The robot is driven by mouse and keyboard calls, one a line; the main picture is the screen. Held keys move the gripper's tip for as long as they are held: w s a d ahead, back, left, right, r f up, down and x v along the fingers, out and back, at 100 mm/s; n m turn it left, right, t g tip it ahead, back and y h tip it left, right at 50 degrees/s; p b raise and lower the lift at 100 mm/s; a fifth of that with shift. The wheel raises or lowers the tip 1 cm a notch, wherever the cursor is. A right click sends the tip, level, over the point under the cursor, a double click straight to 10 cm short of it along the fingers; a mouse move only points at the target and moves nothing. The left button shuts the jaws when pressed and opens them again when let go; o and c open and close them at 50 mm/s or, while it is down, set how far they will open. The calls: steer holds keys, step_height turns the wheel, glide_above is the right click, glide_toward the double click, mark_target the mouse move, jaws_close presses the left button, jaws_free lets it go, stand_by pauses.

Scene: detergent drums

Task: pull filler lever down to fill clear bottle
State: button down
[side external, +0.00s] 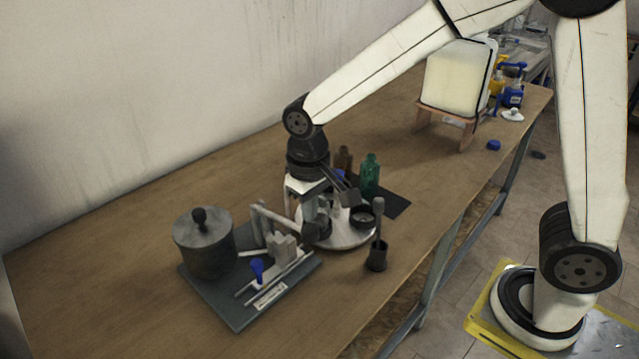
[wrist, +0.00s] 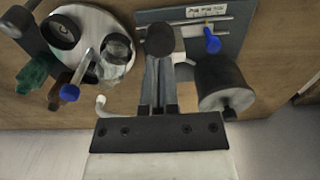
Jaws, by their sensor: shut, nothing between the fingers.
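My gripper (wrist: 160,62) is shut and empty, pointing down between the turntable and the grey fixture; it also shows in the side view (side external: 316,228). A dark round knob (wrist: 160,40) is just past its fingertips; I cannot tell whether they touch. I cannot tell for certain which part is the filler lever. In the side view my wrist partly hides this area.
A dark lidded pot (side external: 205,245) and a blue-handled part (side external: 257,268) are on the grey base plate (side external: 235,310). Green (side external: 370,178) and brown (side external: 344,160) bottles stand behind the turntable. A dark cup (side external: 377,257) holds an upright stick. The table's near left is clear.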

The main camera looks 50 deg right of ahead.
mark_target(314, 231)
steer(key=shift+f, duration=0.75)
steer(key=shift+f, duration=0.35)
steer(key=shift+f, duration=0.15)
steer(key=shift+s+f, duration=0.25)
steer(key=shift+f, duration=0.4)
steer(key=shift+s+f, duration=0.2)
steer(key=shift+f, duration=0.45)
steer(key=shift+s+f, duration=0.15)
steer(key=shift+f, duration=0.6)
steer(key=shift+s+f, duration=0.1)
steer(key=shift+f, duration=0.7)
